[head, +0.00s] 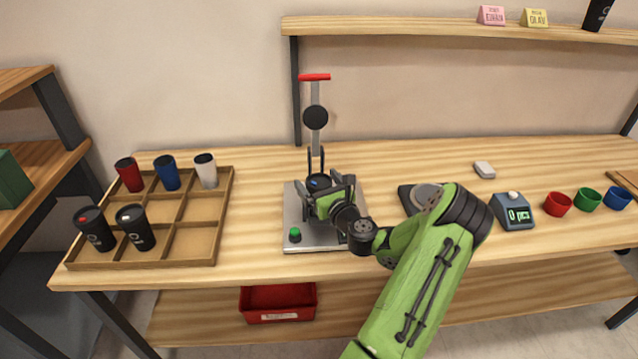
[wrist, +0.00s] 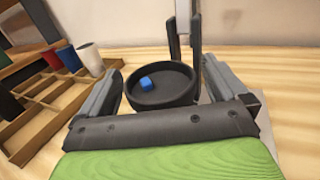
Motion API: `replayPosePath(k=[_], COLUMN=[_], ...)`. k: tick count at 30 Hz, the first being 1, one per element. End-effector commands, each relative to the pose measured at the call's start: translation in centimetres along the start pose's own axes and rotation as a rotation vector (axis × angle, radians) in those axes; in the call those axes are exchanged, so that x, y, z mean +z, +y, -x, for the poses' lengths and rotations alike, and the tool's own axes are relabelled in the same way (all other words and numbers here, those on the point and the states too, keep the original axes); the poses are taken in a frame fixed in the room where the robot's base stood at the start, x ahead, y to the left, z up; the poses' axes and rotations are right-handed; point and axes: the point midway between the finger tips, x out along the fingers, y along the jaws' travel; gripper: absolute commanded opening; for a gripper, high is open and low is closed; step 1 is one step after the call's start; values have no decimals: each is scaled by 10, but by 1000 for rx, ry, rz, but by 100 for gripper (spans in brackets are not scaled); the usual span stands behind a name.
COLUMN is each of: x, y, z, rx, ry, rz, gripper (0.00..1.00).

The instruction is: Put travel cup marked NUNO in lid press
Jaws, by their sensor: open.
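A black travel cup (head: 319,181) with a dark top and a small blue tab stands in the lid press, under its raised round black press head (head: 315,117). Its top also shows in the wrist view (wrist: 160,97). No name can be read on it; its lower part is hidden by my gripper. The lid press (head: 293,219) has a grey base plate, an upright column, a red handle at the top and a green button. My gripper (head: 329,190) is open, with one finger on either side of the cup; contact cannot be told.
A wooden divided tray (head: 228,192) at left holds red, blue, white and black cups. A scale with a display (head: 514,212) and small red, green and blue cups stand at right. A red bin (head: 278,302) sits below. Some table between press and tray is clear.

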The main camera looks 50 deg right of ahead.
Motion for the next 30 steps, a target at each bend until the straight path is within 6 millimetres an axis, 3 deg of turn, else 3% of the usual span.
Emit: replayPosePath(k=[5,12,18,26,28,30], x=[2,2,3,4,5,7], y=[-1,-2,-1,1,12,44], z=[12,76,113,120,116,106], rx=[-2,-5,-2,3,43,157], ry=[3,4,2,-1,9,33], rz=[-3,-7,-2,3,43,161], gripper=[99,99,99,99,99,99])
